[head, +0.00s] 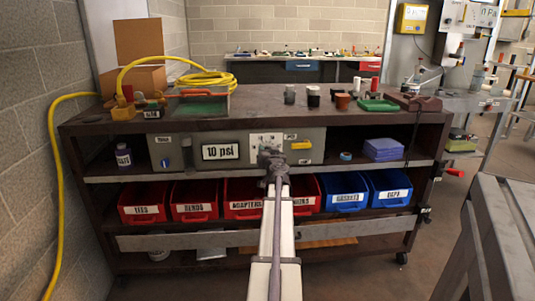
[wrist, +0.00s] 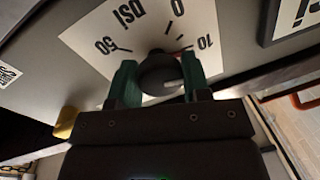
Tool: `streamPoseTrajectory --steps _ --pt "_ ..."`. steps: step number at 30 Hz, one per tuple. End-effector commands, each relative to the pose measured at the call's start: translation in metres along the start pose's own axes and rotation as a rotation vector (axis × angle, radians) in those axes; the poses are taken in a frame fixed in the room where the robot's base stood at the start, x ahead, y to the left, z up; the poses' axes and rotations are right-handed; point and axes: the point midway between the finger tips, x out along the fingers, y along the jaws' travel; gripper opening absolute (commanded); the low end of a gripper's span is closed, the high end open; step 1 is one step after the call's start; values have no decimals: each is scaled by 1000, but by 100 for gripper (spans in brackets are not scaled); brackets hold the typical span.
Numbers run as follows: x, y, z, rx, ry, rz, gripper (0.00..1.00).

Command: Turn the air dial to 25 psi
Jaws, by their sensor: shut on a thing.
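The air dial is a dark round knob (wrist: 158,74) on a white plate (wrist: 97,32) marked "psi" and numbers in the wrist view. The markings appear turned over there, and a "0" and a "50" can be made out. In the head view, my gripper (head: 271,161) is at the grey panel (head: 235,174) and hides the knob. The white dial plate (head: 265,139) shows above it.
A "10 psi" sign (head: 221,152) is left of the dial, with a blue knob (head: 165,163) further left. A yellow handle (head: 301,145) is close on the right. Red bins (head: 194,200) and blue bins (head: 343,191) are on the shelf below.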

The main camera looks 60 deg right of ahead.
Motion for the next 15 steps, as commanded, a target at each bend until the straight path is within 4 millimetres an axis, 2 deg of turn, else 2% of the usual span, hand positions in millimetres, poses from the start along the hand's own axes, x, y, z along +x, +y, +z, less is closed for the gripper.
streamPoseTrajectory --steps 15 --pt "0 0 2 433 53 -9 20"
